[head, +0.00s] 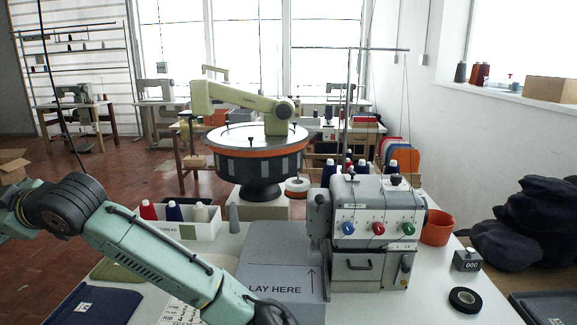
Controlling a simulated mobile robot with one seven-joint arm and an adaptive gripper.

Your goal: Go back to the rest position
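My teal arm reaches in from the left edge and slopes down to the bottom middle of the head view. Its dark wrist end runs off the bottom edge. My gripper is not in view, so whether it is open or holding anything is hidden. The grey sewing machine (375,222), with blue, red and green knobs, stands on the white table (440,302) to the right of my arm. A grey plate marked "LAY HERE" (270,270) lies at its left, partly behind my arm.
A thread box (185,229) with several spools, a grey cone (233,219) and a round turntable machine (258,150) stand behind. An orange pot (437,228), a counter marked 000 (467,260) and black tape (465,299) are right. Folded navy cloth (95,305) lies front left.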

